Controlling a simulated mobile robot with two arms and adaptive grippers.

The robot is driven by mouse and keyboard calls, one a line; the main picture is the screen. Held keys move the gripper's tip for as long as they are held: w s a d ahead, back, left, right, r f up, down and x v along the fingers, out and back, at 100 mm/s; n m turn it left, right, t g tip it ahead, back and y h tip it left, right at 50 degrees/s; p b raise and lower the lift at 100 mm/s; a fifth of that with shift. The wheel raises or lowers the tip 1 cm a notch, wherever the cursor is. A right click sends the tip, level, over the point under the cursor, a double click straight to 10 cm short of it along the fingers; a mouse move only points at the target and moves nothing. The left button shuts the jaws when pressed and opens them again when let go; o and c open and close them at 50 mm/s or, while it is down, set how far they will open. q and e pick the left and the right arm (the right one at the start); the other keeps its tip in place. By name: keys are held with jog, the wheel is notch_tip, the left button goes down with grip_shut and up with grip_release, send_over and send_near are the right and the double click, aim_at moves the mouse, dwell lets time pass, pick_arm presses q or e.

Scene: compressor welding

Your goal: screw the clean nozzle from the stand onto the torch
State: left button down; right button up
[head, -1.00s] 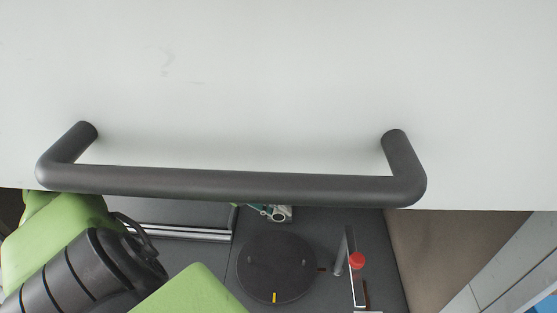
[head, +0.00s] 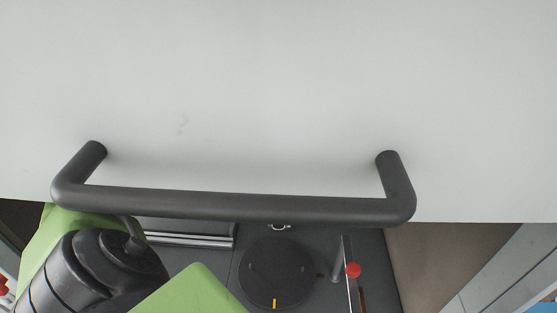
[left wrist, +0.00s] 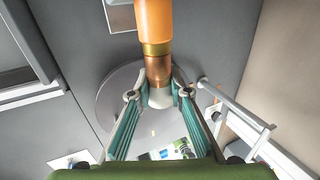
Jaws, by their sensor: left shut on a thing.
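In the left wrist view, my left gripper (left wrist: 160,94) has its teal-padded fingers on both sides of the nozzle (left wrist: 161,98), shut on its pale lower end. The torch (left wrist: 153,20) comes down from the top edge as an orange body with a brass ring. Copper-coloured metal lies directly below that ring, in line with the pale end. I cannot tell where the torch ends and the nozzle begins, or whether they are threaded together. In the head view my left gripper, torch and nozzle are hidden. My right gripper is not in view.
A pale panel with a dark bar handle (head: 235,205) fills most of the head view. Below it are a dark round disc (head: 275,272) with a yellow mark and a red knob (head: 353,270) beside a metal bracket. The disc (left wrist: 108,100) lies behind my fingers in the wrist view.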

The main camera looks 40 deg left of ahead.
pick_arm(q)
jog(key=shift+d+f+y, duration=0.1)
jog(key=shift+y, duration=0.2)
jog(key=shift+d+g+y, duration=0.1)
jog(key=shift+g+y, duration=0.4)
jog(key=shift+g, duration=0.1)
jog(key=shift+w+g+y, duration=0.1)
jog(key=shift+g+y, duration=0.8)
jog(key=shift+y, duration=0.1)
jog(key=shift+g+y, duration=0.6)
jog(key=shift+y, duration=0.1)
